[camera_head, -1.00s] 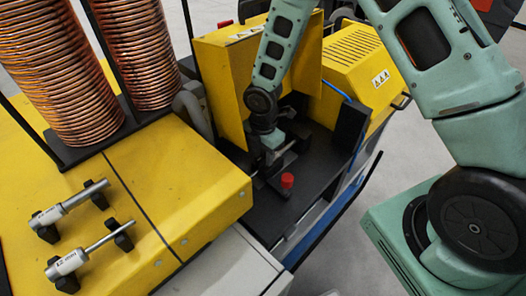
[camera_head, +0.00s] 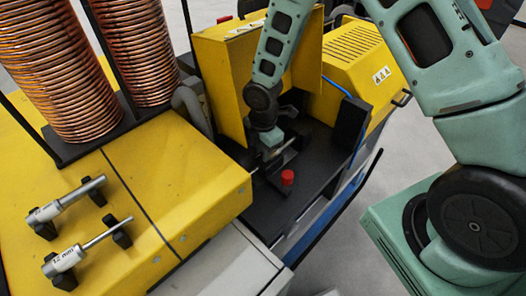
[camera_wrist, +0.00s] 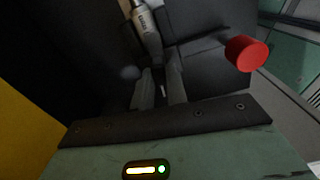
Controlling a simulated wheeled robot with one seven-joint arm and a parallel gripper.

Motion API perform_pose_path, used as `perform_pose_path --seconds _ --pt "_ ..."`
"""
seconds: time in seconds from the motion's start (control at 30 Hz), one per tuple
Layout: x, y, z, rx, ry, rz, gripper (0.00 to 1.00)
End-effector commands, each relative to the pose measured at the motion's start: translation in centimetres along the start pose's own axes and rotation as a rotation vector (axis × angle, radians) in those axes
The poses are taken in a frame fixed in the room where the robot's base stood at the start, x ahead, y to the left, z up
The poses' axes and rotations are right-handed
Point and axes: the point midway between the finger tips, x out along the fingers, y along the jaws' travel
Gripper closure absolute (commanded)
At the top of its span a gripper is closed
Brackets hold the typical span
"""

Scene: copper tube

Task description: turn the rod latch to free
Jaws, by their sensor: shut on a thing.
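My gripper (camera_wrist: 158,92) reaches down into the dark bay of the yellow machine. Its two fingers are close together, shut on a thin dark piece between them, which I take to be the rod latch (camera_wrist: 158,74); its shape is mostly hidden. A pale metal rod holder (camera_wrist: 146,24) with small print lies just beyond the fingertips in the wrist view. In the head view my gripper (camera_head: 272,158) is beside the back yellow panel, and the latch is hidden behind it and too small to make out.
A red button (camera_head: 287,177) stands close to the right of my gripper, also in the wrist view (camera_wrist: 246,53). Yellow guard panels (camera_head: 222,85) rise behind. Two silver rods (camera_head: 68,200) rest on black holders on the yellow top. Copper coils (camera_head: 60,90) stand at the left.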

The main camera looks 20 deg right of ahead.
Motion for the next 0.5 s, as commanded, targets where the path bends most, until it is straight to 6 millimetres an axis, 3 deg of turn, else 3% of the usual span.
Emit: perform_pose_path --seconds 0.5 --pt "0.19 -0.12 -0.05 0.461 0.000 0.003 1.00"
